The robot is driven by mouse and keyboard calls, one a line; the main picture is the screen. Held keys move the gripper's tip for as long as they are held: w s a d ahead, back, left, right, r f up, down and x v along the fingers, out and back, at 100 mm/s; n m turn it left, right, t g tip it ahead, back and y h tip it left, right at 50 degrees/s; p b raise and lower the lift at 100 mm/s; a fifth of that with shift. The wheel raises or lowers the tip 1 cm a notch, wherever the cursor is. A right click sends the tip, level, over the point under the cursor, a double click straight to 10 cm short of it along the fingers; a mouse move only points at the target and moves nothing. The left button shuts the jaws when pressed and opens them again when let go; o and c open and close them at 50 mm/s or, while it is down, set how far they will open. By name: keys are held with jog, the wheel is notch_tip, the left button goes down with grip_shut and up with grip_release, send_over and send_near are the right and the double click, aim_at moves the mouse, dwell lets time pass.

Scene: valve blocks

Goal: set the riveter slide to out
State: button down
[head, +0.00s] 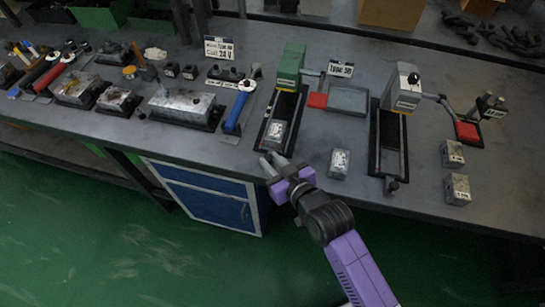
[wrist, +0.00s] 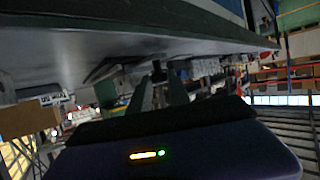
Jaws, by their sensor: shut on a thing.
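A green press (head: 290,68) stands at the table's middle, with a long dark slide track (head: 287,107) running toward the front edge. A grey metal block (head: 277,133) with a white label sits near the track's front end. My gripper (head: 270,160) is at that front end, low over the table edge, its fingers pointing toward the track. In the wrist view the fingers (wrist: 162,88) close around a small dark knob (wrist: 157,66) at the slide's end; the head view hides the knob. I cannot read a label that says which press is the riveter.
A grey press (head: 402,86) with its own track and front knob (head: 391,186) stands to the right. A loose labelled block (head: 338,163) lies between the tracks; two more (head: 452,153) (head: 457,189) lie at right. A blue-handled tool (head: 239,106) is on the left. A grey tray (head: 347,99) sits behind.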

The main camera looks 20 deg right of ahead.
jog(key=c, duration=1.3)
grip_release()
jog(key=shift+s+a, duration=0.15)
jog(key=shift+o, duration=0.2)
jog(key=v, duration=0.7)
jog(key=shift+s+b, duration=0.35)
jog(key=shift+r, duration=0.15)
